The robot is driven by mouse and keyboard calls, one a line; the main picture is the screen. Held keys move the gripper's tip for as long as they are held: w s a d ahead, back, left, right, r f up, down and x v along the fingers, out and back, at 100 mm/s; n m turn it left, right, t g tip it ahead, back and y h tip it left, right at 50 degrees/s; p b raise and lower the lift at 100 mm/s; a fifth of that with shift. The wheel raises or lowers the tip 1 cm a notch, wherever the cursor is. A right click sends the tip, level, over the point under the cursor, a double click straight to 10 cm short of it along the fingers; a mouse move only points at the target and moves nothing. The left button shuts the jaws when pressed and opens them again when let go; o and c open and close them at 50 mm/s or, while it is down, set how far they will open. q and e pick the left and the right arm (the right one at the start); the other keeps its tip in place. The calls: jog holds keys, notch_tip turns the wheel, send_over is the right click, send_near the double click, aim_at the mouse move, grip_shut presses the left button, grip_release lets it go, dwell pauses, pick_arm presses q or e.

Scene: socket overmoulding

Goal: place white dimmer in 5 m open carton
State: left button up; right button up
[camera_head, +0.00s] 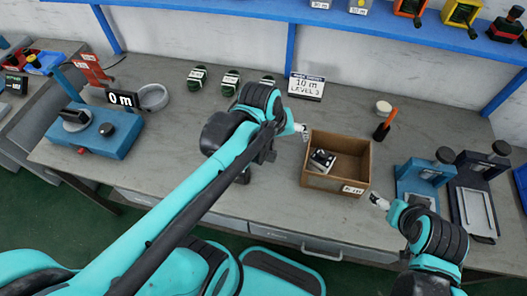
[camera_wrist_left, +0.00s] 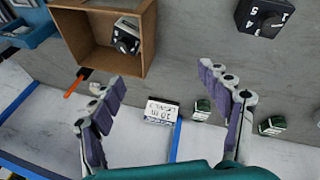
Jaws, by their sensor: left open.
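A white device with a black face, apparently the white dimmer (camera_head: 322,159), lies tilted inside the open brown carton (camera_head: 360,163). In the left wrist view the dimmer (camera_wrist_left: 127,38) rests in a corner of the carton (camera_wrist_left: 76,22), touching no finger. The print on the carton's front label is too small to read surely. My left gripper (camera_wrist_left: 165,105) is open and empty, its fingers apart beyond the carton. In the head view the left gripper (camera_head: 298,128) is at the carton's back left corner, partly hidden by its arm. My right gripper (camera_head: 380,202) is near the carton's front right corner; its opening is unclear.
A "10 m level 3" sign (camera_head: 306,87) and several green-black items (camera_head: 197,79) stand behind. A black dial device (camera_wrist_left: 264,17) lies beside the carton. A blue machine (camera_head: 105,130) is left.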

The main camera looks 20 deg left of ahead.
pick_arm(q)
jog(key=s+a+m+t+y, duration=0.1)
jog(key=s+a+m+t, duration=0.1)
jog(key=s+m, duration=0.3)
jog(key=shift+s+a+m+t, duration=0.4)
jog(key=shift+s+a, duration=0.4)
jog(key=shift+a, duration=0.05)
